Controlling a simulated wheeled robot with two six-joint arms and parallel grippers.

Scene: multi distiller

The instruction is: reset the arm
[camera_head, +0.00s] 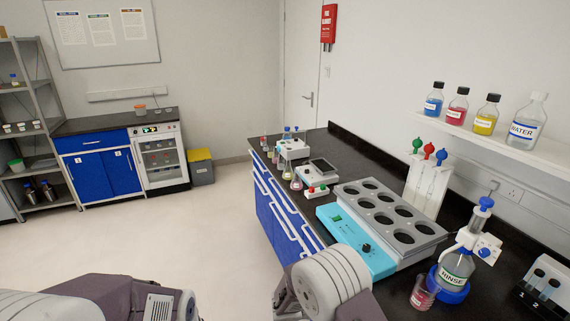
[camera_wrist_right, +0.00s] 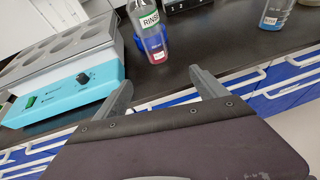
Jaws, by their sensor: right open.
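My right gripper (camera_wrist_right: 163,88) is open and empty in the right wrist view, its two fingers spread near the front edge of the black bench. Beyond the fingers stand a small beaker with red liquid (camera_wrist_right: 155,48) and the RINSE bottle (camera_wrist_right: 149,17), both apart from the gripper. In the head view my right arm (camera_head: 325,283) comes in at the bottom middle in front of the bench; its fingers are hidden. My left arm (camera_head: 110,298) shows at the lower left; its gripper is out of view.
The multi-hole heating unit with a cyan front (camera_head: 345,237) sits on the black bench (camera_head: 400,292). The RINSE bottle (camera_head: 453,270) and beaker (camera_head: 422,294) stand near its right end. A shelf (camera_head: 500,140) holds several bottles. The floor (camera_head: 180,235) at left is clear.

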